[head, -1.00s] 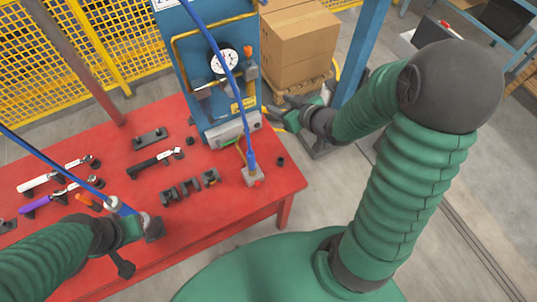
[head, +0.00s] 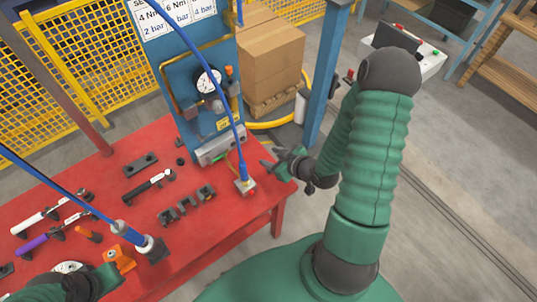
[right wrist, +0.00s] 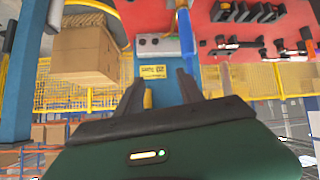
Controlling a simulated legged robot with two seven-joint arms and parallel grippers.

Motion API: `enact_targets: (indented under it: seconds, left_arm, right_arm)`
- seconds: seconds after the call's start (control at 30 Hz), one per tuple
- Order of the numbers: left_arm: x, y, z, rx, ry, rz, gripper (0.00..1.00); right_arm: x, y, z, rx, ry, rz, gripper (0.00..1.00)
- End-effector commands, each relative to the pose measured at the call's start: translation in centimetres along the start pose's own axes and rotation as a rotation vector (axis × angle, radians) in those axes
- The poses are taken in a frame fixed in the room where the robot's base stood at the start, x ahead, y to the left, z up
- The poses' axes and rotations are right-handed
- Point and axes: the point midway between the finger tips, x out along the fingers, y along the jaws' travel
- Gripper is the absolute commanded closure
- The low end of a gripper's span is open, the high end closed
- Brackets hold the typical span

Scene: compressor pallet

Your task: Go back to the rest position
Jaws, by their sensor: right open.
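My right gripper (head: 272,162) is open and empty. In the head view it is just off the right edge of the red table (head: 228,232), beside the blue panel stand. In the right wrist view its two fingers (right wrist: 160,92) are spread apart, with nothing between them. My left gripper (head: 108,278) is at the lower left over the front of the table, close to an orange part (head: 120,259). Its jaws are too unclear to read.
The blue panel (head: 172,62) carries a gauge (head: 208,80). A blue cable ends in a small grey block (head: 245,186) near the table's right edge. A blue post (head: 325,65) and cartons (head: 268,55) stand behind. Several tools lie at left.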

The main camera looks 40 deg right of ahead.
Motion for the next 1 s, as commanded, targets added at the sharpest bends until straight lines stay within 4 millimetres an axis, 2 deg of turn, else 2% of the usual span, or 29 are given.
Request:
enact_targets:
  seconds: [0.17,0.23,0.33,0.43,0.53,0.6,0.73,0.8,1.0]
  left_arm:
    - [0.1,0.0,0.0,0.001,0.000,0.000,1.00]
    - [0.7,0.0,0.1,0.001,0.000,0.000,1.00]
    - [3.0,0.0,0.7,0.001,0.000,0.000,1.00]
    - [6.2,0.0,1.5,0.001,0.000,0.000,1.00]
    - [8.9,0.0,2.1,0.000,-0.001,0.000,1.00]
    - [10.3,0.0,2.5,0.000,-0.001,0.000,1.00]
    - [11.4,0.0,2.7,0.000,0.000,0.000,1.00]
    - [11.4,0.0,2.7,0.000,0.000,0.000,1.00]
    - [11.2,0.0,2.6,0.001,0.001,0.000,1.00]
  right_arm:
    - [0.0,-0.2,0.0,-0.001,-0.003,0.001,0.55]
    - [0.4,-0.6,0.4,-0.013,-0.029,-0.006,0.55]
    - [1.8,-2.0,1.9,-0.048,-0.153,-0.019,0.55]
    - [2.5,-4.3,3.1,-0.054,-0.331,-0.006,0.55]
    - [1.4,-7.7,3.4,0.005,-0.479,0.013,0.55]
    - [0.0,-10.4,3.5,0.062,-0.555,0.008,0.55]
    - [-2.5,-14.3,3.8,0.144,-0.646,-0.020,0.55]
    - [-3.2,-15.1,3.8,0.164,-0.669,-0.031,0.55]
    - [-3.5,-15.0,3.7,0.172,-0.679,-0.033,0.55]
